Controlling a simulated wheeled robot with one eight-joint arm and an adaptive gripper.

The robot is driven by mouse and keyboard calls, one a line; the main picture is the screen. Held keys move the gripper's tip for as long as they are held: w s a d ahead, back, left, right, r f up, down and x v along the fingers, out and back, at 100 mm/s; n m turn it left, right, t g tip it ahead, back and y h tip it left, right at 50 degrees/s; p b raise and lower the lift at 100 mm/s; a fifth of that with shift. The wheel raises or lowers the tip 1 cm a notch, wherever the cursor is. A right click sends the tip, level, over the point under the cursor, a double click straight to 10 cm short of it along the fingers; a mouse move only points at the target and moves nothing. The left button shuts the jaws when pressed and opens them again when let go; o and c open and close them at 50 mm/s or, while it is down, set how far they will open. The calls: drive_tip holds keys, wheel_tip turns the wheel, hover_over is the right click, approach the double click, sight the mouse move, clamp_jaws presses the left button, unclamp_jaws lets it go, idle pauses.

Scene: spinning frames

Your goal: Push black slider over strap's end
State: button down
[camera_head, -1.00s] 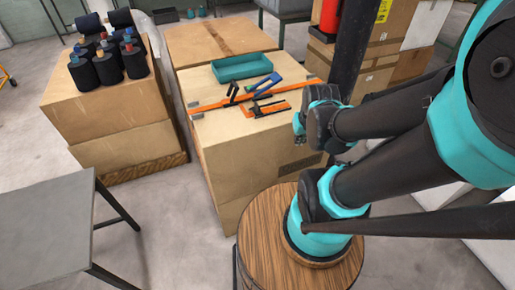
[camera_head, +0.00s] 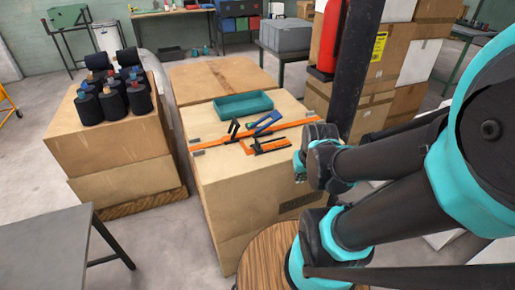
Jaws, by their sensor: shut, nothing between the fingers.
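An orange strap (camera_head: 211,142) runs across the top of the near cardboard box, with small grey pieces at its left end. A black upright piece (camera_head: 234,128) stands at the strap's middle. A black and orange item (camera_head: 270,146) lies just in front of the strap. I cannot tell which black piece is the slider. The strap's right end lies near my arm, right of the blue-handled tool. My arm's wrist (camera_head: 322,160) is folded at the right of the box, apart from the strap. My gripper's fingers do not show; the wrist appears to hide them.
A teal tray (camera_head: 244,105) sits behind the strap, with a blue-handled tool (camera_head: 266,122) in front of it. Black spools (camera_head: 112,95) stand on a box at left. A dark post (camera_head: 352,70) rises close behind my wrist. A grey table (camera_head: 45,250) is at front left.

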idle(0.4)
drive_tip(key=c, duration=2.1)
unclamp_jaws()
drive_tip(key=o, duration=0.5)
drive_tip(key=w+a+r, duration=0.1)
drive_tip(key=w+r, duration=0.2)
drive_tip(key=w+a+r+n+g, duration=0.1)
drive_tip(key=w+a+r, duration=0.1)
drive_tip(key=w+r, duration=0.1)
drive_tip(key=w+a+r+g, duration=0.1)
drive_tip(key=w+a+r, duration=0.1)
drive_tip(key=w+r, duration=0.1)
drive_tip(key=shift+w+r+n, duration=0.2)
drive_tip(key=shift+w+n, duration=0.2)
drive_tip(key=shift+w, duration=0.45)
drive_tip(key=shift+c, duration=0.2)
drive_tip(key=n+g, duration=0.2)
approach(258, 141)
drive_tip(key=f, duration=0.8)
drive_tip(key=shift+w+f, duration=0.25)
drive_tip(key=shift+f, duration=0.05)
clamp_jaws()
